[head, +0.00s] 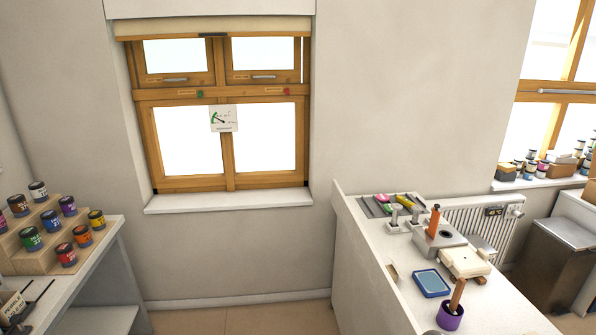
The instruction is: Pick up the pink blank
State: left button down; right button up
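A small pink piece (382,198), which looks like the pink blank, lies on a grey tray (368,207) at the far end of the white counter. A green piece (391,208) and a yellow piece (404,200) lie close to it on the same tray. The pieces are small in this view, so their exact shapes are hard to tell. Neither of my grippers shows in the head view.
The white counter (385,290) also bears a grey device (440,240) with an orange upright part, a cream block (465,262), a blue tray (431,283) and a purple cup (450,318). Stepped jars stand on the left table (75,275). Open floor (240,319) lies between.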

aim_at(382, 197)
jog(key=i, duration=3.2)
jog(key=z, duration=0.15)
